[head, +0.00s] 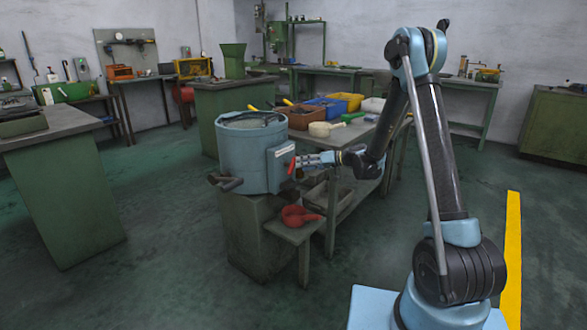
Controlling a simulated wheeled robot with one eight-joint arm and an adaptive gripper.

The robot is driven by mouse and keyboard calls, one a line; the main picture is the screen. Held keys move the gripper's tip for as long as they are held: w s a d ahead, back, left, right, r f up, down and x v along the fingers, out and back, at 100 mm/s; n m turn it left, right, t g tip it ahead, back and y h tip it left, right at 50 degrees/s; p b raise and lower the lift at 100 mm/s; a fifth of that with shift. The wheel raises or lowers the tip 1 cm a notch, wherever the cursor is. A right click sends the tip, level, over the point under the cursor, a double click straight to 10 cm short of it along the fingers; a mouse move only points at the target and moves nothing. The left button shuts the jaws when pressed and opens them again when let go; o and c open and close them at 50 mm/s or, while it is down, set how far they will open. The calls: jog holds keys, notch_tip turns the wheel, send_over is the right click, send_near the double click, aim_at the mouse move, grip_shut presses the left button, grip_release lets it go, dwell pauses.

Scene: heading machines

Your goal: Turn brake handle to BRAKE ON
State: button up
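A blue-grey drum-shaped machine (240,155) stands on a green pedestal (245,235) left of centre in the head view. A pale label plate (284,150) is on its right side; its lettering is too small to read. A small red part (291,166), which looks like the brake handle, shows beside the plate. My gripper (300,161) reaches in from the right, with its tips at or very close to the red part. I cannot tell whether they touch it, or whether the fingers are open or shut. A dark lever (226,182) sticks out at the drum's lower left.
A red can-like object (297,215) sits on a small green shelf beside the pedestal. Floor at front left is clear.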

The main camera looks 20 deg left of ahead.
aim_at(295, 165)
jog(key=x, duration=0.6)
jog(key=shift+a, duration=0.25)
jog(key=shift+c, duration=0.3)
grip_shut()
